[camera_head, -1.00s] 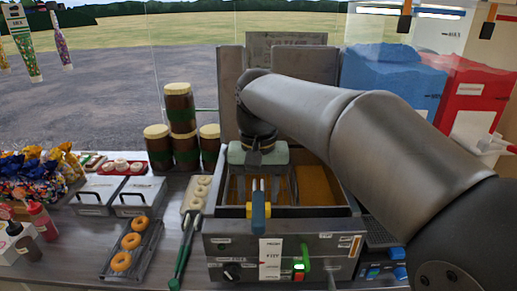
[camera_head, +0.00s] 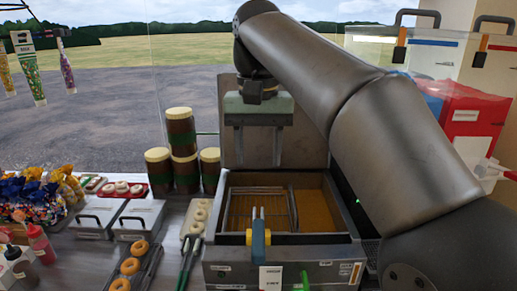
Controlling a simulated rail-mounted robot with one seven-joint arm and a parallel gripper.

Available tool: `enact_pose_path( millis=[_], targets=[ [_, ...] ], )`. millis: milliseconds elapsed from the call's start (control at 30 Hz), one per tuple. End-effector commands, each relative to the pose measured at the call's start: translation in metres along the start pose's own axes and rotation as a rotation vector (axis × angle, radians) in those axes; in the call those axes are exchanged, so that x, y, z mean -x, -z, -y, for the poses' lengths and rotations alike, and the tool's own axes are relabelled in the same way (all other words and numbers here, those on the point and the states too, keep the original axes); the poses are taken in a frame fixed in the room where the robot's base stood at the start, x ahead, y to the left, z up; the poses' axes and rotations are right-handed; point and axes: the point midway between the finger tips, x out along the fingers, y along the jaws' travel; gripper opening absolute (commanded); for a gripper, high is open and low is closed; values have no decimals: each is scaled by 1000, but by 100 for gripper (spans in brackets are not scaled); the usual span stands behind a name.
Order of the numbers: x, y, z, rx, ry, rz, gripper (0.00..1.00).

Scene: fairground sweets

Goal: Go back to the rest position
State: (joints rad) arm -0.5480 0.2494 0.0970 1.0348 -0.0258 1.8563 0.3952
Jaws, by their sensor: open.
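My gripper (camera_head: 258,150) hangs from the dark arm, high in front of the fryer's upright back panel (camera_head: 225,135). It is pale green with two grey fingers pointing down and spread wide apart. Nothing shows between the fingers. Below it stands the open fryer (camera_head: 290,240), with a wire basket (camera_head: 255,205) in its left part and amber oil (camera_head: 315,210) in its right part. The basket's blue handle (camera_head: 258,240) sticks out over the fryer's front edge. The gripper is clear of the basket and the fryer rim.
Brown jars (camera_head: 181,135) are stacked left of the fryer. A tray of pale rings (camera_head: 193,218), green-handled tongs (camera_head: 188,258) and browned doughnuts (camera_head: 130,265) lie at left. A red container (camera_head: 468,120) stands at right, partly behind my arm. Space above the fryer is open.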

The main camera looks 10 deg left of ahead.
Motion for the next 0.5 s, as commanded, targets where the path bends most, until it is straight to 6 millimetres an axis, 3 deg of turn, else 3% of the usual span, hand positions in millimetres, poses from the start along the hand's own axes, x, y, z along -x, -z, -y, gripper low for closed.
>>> enact_pose_path(
  millis=[267,367,500],
  targets=[
    [-6,-1,-9,-9,-2,-1,49],
    [-24,-4,-33,-28,-5,-4,49],
    [-72,-24,-90,-74,-10,-15,49]
  ],
)
